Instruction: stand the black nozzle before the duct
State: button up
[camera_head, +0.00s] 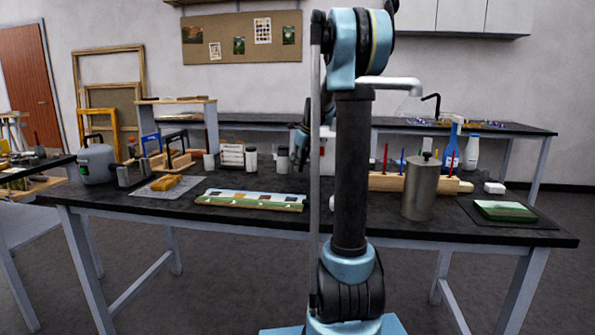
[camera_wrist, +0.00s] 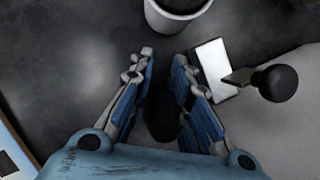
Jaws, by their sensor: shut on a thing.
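My gripper (camera_wrist: 164,56) shows in the wrist view with its two blue and grey fingers close about a dark shape. This looks like the black nozzle (camera_wrist: 160,112), which is deep in shadow between the fingers; its outline and lower end are hard to make out. In the head view my upright arm hides much of the middle of the bench, and the nozzle cannot be made out. A white bent pipe (camera_head: 395,82) comes out from behind my arm there; it may be the duct, but I cannot tell.
In the wrist view a white pot (camera_wrist: 158,22) stands beyond the fingertips. A white block (camera_wrist: 213,64) and a dark round knob (camera_wrist: 275,83) lie to the right. In the head view a grey cylinder (camera_head: 421,192) and a painted strip (camera_head: 250,201) flank my arm on the bench (camera_head: 150,213).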

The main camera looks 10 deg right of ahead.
jog(key=shift+f, duration=1.15)
jog(key=o, duration=0.6)
jog(key=v, duration=1.2)
